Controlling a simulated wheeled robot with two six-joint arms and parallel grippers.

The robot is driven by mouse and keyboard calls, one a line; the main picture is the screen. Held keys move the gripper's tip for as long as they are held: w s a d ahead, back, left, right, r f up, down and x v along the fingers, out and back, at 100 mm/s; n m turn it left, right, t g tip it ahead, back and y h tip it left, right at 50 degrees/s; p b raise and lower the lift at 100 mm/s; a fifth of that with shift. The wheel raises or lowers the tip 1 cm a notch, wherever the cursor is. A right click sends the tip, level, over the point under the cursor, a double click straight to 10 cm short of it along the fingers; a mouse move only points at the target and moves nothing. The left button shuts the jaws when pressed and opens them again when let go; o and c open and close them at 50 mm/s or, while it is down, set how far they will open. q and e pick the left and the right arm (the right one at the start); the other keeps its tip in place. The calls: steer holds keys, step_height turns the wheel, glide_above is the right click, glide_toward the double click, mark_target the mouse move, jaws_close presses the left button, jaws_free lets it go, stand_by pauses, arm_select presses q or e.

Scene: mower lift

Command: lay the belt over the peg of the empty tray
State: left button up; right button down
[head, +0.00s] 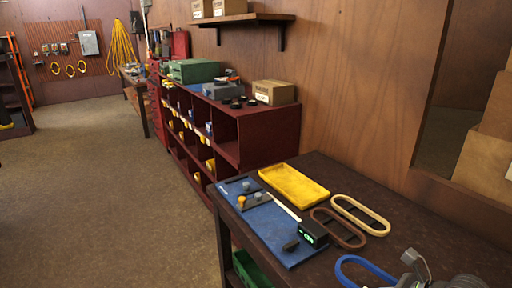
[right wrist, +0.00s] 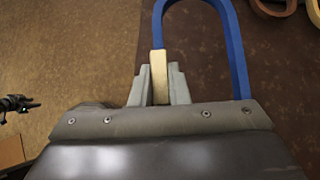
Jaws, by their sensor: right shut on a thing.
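A blue belt (head: 362,266) is a stiff loop low in the head view; it shows larger in the right wrist view (right wrist: 234,50). My right gripper (head: 410,268) is shut on the belt at a tan section (right wrist: 159,68) of its left strand. The loop extends ahead of the fingers, over the dark table. A yellow tray (head: 294,186) lies flat and empty on the table; I cannot make out a peg in it. A blue board (head: 268,228) beside it carries small grey and orange peg-like parts. My left gripper is not identifiable.
A brown belt (head: 338,228) and a cream belt (head: 362,214) lie right of the yellow tray. A black box with a green display (head: 313,234) stands near the blue board. A dark red shelf unit (head: 255,138) stands behind the table. Open floor lies left.

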arm_select(q)
steer(key=shift+s+a, duration=0.3)
steer(key=shift+s, duration=0.1)
arm_select(e)
steer(key=s+a+r+n+g+y, duration=0.2)
steer(key=s+a+r+n, duration=0.2)
steer(key=a+r, duration=0.3)
steer(key=a, duration=0.4)
arm_select(q)
steer(key=shift+w, duration=0.1)
arm_select(e)
steer(key=shift+w, duration=0.1)
